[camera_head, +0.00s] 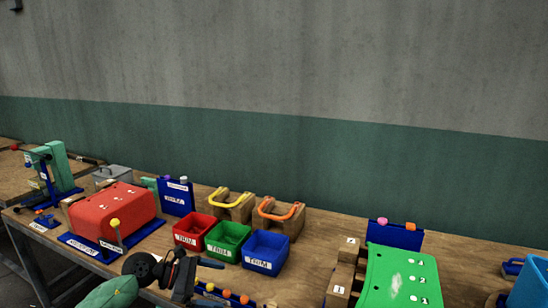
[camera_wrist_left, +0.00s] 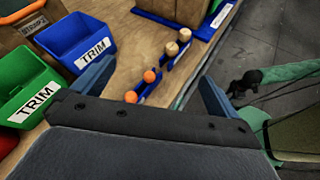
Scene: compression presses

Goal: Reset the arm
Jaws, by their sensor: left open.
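My left gripper (camera_head: 205,277) comes in from the bottom left of the head view, above the front edge of the bench, in front of the blue TRIM bin. In the left wrist view its two blue fingers (camera_wrist_left: 158,88) are spread wide apart, with nothing between them in its grasp. Beyond the fingers lies a blue rack with orange balls (camera_wrist_left: 149,76), apart from the gripper. My right gripper is not clearly seen in either view.
Red (camera_head: 193,230), green (camera_head: 228,240) and blue (camera_head: 265,251) TRIM bins stand mid-bench. A red press (camera_head: 112,210) stands left, a green one (camera_head: 400,277) right. Yellow (camera_head: 231,198) and orange (camera_head: 280,208) handled blocks stand behind the bins. The air above the bench is free.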

